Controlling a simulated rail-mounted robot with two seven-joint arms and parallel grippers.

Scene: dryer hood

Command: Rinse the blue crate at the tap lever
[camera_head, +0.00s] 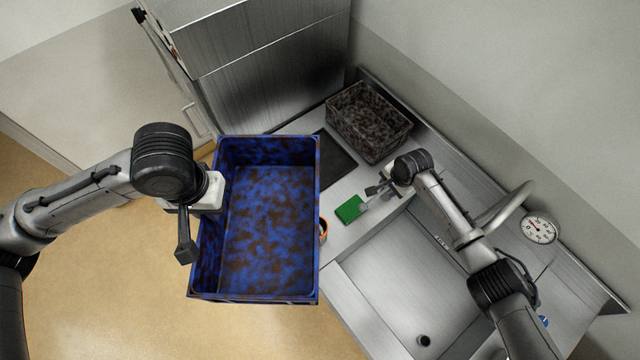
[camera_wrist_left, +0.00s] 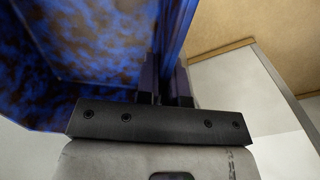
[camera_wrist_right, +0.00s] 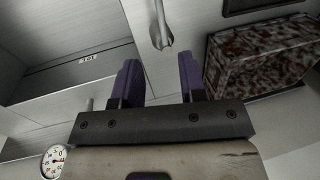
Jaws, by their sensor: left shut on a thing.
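The blue crate (camera_head: 272,235) is empty, blotched with brown dirt, and held up left of the sink. My left gripper (camera_head: 212,195) is shut on its left wall; the left wrist view shows the blue wall (camera_wrist_left: 178,35) between the fingers. My right gripper (camera_head: 374,188) is over the counter at the sink's far left. Its fingers stand apart with nothing between them in the right wrist view (camera_wrist_right: 158,85). A grey metal bar with a flared end (camera_wrist_right: 160,28) lies beyond them; I cannot tell if it is the tap lever. A curved metal pipe (camera_head: 517,205) rises behind the sink.
A brown-stained crate (camera_head: 345,118) stands at the counter's back, near the steel hood (camera_head: 265,65). A green block (camera_head: 350,208) lies on the counter by the sink (camera_head: 400,290). An orange ring-like thing (camera_head: 323,230) is partly hidden behind the blue crate. A dial gauge (camera_head: 539,229) is at right.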

